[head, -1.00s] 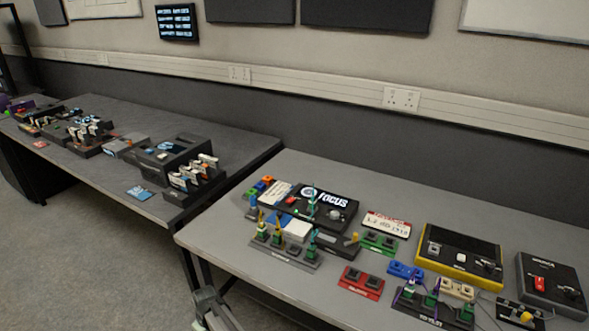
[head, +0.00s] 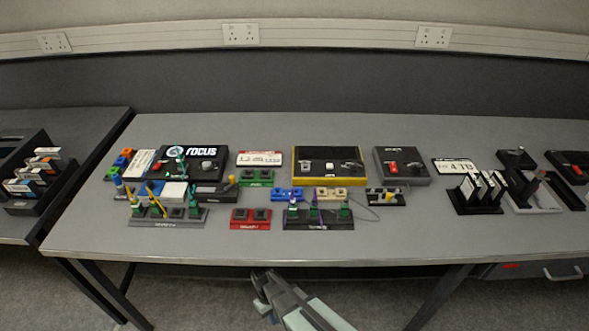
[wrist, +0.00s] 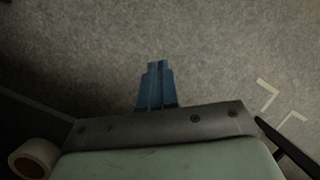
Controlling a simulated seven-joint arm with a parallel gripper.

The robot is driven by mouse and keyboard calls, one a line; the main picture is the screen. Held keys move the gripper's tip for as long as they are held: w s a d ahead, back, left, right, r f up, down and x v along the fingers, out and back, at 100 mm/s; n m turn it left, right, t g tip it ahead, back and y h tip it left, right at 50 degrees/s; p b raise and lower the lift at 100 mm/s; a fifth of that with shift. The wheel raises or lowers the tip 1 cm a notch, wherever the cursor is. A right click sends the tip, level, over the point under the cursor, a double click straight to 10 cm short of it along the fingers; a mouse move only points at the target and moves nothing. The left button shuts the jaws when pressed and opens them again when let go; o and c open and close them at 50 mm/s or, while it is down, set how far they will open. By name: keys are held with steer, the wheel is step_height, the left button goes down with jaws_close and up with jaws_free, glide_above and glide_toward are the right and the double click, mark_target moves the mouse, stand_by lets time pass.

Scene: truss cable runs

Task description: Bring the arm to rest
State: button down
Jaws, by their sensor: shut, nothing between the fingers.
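My gripper (wrist: 158,67) shows in the wrist view with its two blue fingers side by side and touching. It is shut and empty, and it is over bare grey carpet (wrist: 220,50). In the head view my arm shows at the bottom middle, in front of and below the near edge of the grey table (head: 330,248). It touches nothing on the table that I can see.
The table carries a black FOCUS box (head: 190,160), a yellow-edged box (head: 328,168), a red block (head: 250,219) and racks with upright pieces (head: 167,216). Another table (head: 75,125) stands left. A tape roll (wrist: 35,158) shows at lower left, with pale floor marks (wrist: 267,97) at right.

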steer(key=s+d+m+g, duration=0.1)
steer(key=s+d+m, duration=0.2)
steer(key=s+d, duration=0.6)
steer(key=s+d+m+g+y, duration=0.1)
steer(key=s+d+m, duration=0.3)
steer(key=s+d, duration=0.5)
steer(key=d+g, duration=0.1)
steer(key=d, duration=0.6)
steer(key=shift+s+r+m, duration=0.2)
steer(key=shift+r+m, duration=0.1)
